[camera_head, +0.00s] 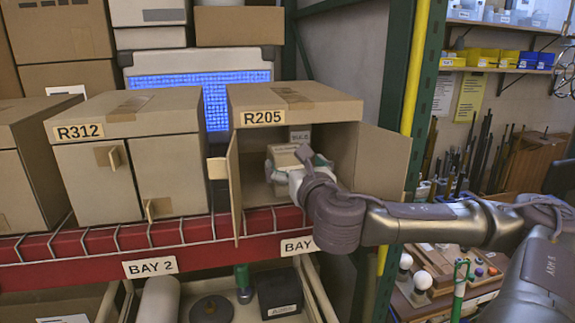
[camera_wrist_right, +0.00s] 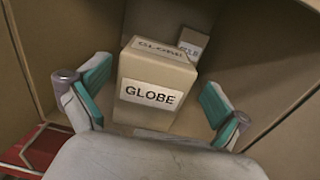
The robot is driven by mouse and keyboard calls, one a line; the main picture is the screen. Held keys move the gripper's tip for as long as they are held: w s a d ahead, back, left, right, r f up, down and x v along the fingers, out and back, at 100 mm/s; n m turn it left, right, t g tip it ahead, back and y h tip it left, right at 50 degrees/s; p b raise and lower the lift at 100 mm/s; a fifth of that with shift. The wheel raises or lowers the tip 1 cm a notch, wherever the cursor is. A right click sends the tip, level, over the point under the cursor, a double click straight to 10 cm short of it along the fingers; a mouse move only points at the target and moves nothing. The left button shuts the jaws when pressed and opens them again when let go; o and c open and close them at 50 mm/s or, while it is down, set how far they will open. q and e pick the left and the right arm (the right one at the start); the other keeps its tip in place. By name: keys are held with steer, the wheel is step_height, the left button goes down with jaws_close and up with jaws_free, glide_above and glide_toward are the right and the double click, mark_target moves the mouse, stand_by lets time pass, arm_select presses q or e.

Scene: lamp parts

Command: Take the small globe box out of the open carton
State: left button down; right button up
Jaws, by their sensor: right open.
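The open carton (camera_head: 295,97), labelled R205, stands on the shelf with its two front doors swung outward. The small globe box (camera_wrist_right: 158,85), tan with a white GLOBE label, stands upright inside it. In the head view the globe box (camera_head: 284,156) is partly hidden behind my right gripper (camera_head: 300,163). My right gripper reaches into the carton's opening. In the right wrist view its two teal-padded fingers (camera_wrist_right: 155,98) are apart, one on each side of the globe box, with a gap visible at both sides. My left gripper is not in view.
A smaller labelled box (camera_wrist_right: 193,43) stands behind the globe box; its label is hard to read. The carton's left door (camera_head: 235,187) and right door (camera_head: 382,162) flank my arm. Closed carton R312 (camera_head: 125,113) stands to the left. A green post (camera_head: 400,80) rises at right.

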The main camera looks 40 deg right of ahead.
steer(key=shift+p+x, duration=0.45)
steer(key=shift+x, duration=1.75)
steer(key=shift+a, duration=0.2)
steer(key=c, duration=1.3)
steer(key=shift+c, duration=0.5)
steer(key=shift+r, duration=0.1)
